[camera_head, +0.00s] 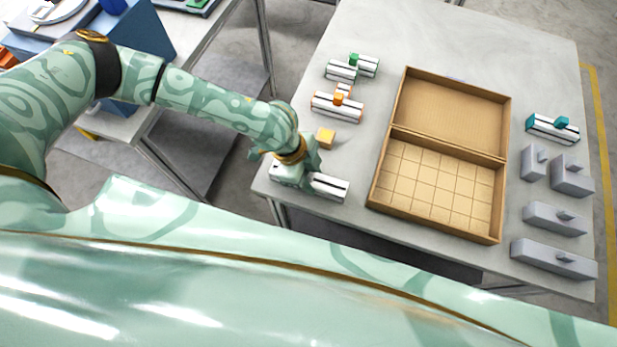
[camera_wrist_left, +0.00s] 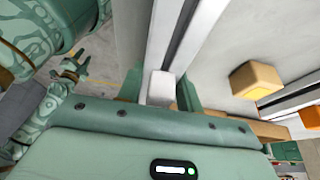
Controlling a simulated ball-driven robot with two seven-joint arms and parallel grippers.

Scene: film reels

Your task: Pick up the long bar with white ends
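The long bar with white ends (camera_head: 329,187) lies on the table's near left corner, with a dark stripe along its top. My left gripper (camera_head: 291,166) is down over it and hides part of it. In the left wrist view, the bar's white knob (camera_wrist_left: 161,88) stands between my two left fingers, very close to both. I cannot tell whether they touch it. In the same view, my right gripper (camera_wrist_left: 75,66) is away from the table at the upper left, its fingers apart and empty.
A yellow-orange block (camera_head: 325,138) sits just behind the bar. Orange-ended (camera_head: 337,107) and green-ended (camera_head: 341,72) bars lie farther back. An open cardboard box (camera_head: 379,178) with a gridded floor stands right of these. A teal-ended bar (camera_head: 552,129) and several grey blocks (camera_head: 553,259) line the right edge.

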